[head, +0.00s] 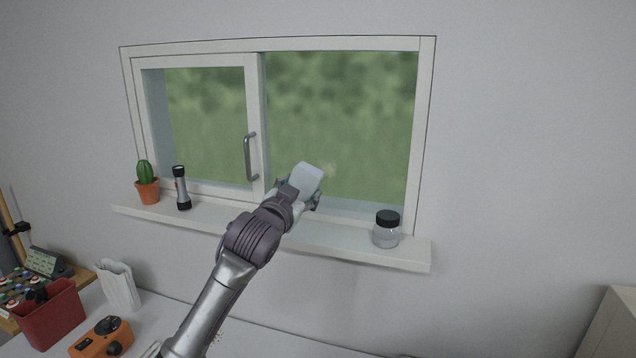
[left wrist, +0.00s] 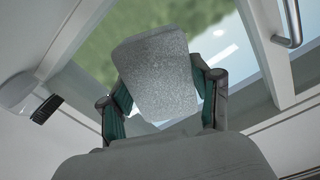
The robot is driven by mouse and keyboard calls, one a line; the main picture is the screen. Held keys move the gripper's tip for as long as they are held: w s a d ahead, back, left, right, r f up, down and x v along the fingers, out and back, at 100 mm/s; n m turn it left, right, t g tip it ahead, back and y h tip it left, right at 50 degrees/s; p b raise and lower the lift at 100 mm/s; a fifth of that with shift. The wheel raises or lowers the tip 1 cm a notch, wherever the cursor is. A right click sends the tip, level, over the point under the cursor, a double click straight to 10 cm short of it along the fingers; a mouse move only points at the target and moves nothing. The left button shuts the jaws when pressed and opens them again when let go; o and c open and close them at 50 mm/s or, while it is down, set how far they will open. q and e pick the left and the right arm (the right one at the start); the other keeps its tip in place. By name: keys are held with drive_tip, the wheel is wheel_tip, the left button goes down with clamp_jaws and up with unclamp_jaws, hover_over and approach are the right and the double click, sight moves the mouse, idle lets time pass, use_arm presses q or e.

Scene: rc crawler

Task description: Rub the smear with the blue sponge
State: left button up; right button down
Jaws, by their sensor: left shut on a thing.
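My left gripper (head: 303,193) is in front of the window, near the lower left of the right pane. It is shut on a pale grey-blue block, the sponge (head: 307,178). In the left wrist view the sponge (left wrist: 158,75) is a speckled grey block between the two fingers of my left gripper (left wrist: 163,100). A faint pale smear (head: 331,170) shows on the right pane, just right of the sponge. I cannot tell whether the sponge touches the glass. My right gripper is out of view.
The window sill (head: 335,243) holds a cactus (head: 147,183), a flashlight (head: 181,188) and a black-lidded jar (head: 386,229). A metal handle (head: 250,157) stands out from the sliding frame left of my gripper. A red bin (head: 50,316) and an orange device (head: 102,338) are below left.

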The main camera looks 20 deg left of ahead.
sight(334, 172)
use_arm(q)
drive_tip(key=w, duration=0.6)
drive_tip(key=shift+w+d+p, duration=0.15)
drive_tip(key=shift+w+p, duration=0.2)
drive_tip(key=shift+w, duration=0.05)
drive_tip(key=shift+w, duration=0.95)
idle(0.5)
drive_tip(key=shift+d, duration=0.15)
drive_tip(key=shift+s+d, duration=0.15)
drive_tip(key=shift+d, duration=1.7)
drive_tip(key=a+p, duration=0.1)
drive_tip(key=a, duration=0.3)
drive_tip(key=shift+w+a+p, duration=0.1)
drive_tip(key=shift+w+p, duration=0.1)
drive_tip(key=shift+p, duration=0.2)
